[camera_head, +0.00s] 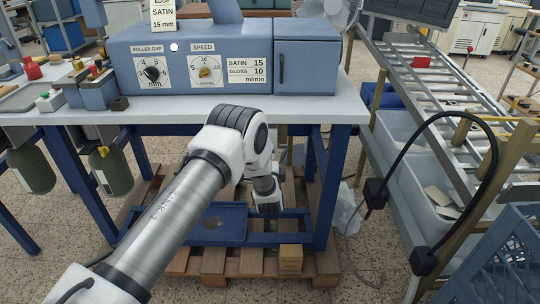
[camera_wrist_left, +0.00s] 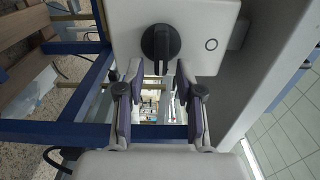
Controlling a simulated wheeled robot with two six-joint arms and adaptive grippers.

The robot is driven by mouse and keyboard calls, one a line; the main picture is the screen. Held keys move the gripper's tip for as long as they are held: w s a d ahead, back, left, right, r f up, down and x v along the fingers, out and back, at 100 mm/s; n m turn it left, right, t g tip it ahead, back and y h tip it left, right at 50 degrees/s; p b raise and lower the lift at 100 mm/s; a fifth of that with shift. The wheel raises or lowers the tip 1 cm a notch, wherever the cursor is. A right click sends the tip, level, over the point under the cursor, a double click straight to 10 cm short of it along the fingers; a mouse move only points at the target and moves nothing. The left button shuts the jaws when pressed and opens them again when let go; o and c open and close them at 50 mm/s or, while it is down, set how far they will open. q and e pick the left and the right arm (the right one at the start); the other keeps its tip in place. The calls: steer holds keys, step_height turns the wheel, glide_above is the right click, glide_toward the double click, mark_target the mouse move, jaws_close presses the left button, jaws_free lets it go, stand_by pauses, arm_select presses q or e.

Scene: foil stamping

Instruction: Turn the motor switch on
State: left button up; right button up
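A round black rotary switch (camera_wrist_left: 161,42) with a raised grip bar sits on a pale grey box face (camera_wrist_left: 122,20) in the left wrist view. Its bar runs roughly up and down the picture. A small circle mark (camera_wrist_left: 211,44) is to its right. My left gripper (camera_wrist_left: 158,69) is open and empty; its two fingers point at the switch, with the tips just short of it or beside its lower edge. I cannot tell whether they touch it. In the head view my left arm reaches down at the table's front edge, and the switch is not visible. My right gripper is not in view.
A blue-grey machine (camera_head: 225,57) with roller gap (camera_head: 152,73) and speed (camera_head: 204,70) dials stands on the white tabletop (camera_head: 325,108). Blue table legs (camera_head: 327,200) and a wooden pallet (camera_head: 212,262) are below. A roller conveyor (camera_head: 435,85) is at right.

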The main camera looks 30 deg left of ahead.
arm_select(q)
steer(key=v, duration=1.2)
steer(key=s+d+f+n+g+h+p, duration=0.2)
steer(key=s+d+f+n+g+h, duration=0.1)
steer(key=s, duration=0.9)
steer(key=s+d+f+n+g+h+p, duration=0.2)
steer(key=s+g, duration=0.5)
steer(key=s, duration=0.5)
steer(key=s+d+f+n+g+h+p, duration=0.3)
steer(key=s+d+f+n+g+h, duration=0.1)
steer(key=s, duration=0.8)
step_height(320, 180, down, 3)
steer(key=d+n+g, duration=0.1)
steer(key=d+n, duration=0.1)
steer(key=n, duration=0.1)
steer(key=shift+s, duration=0.3)
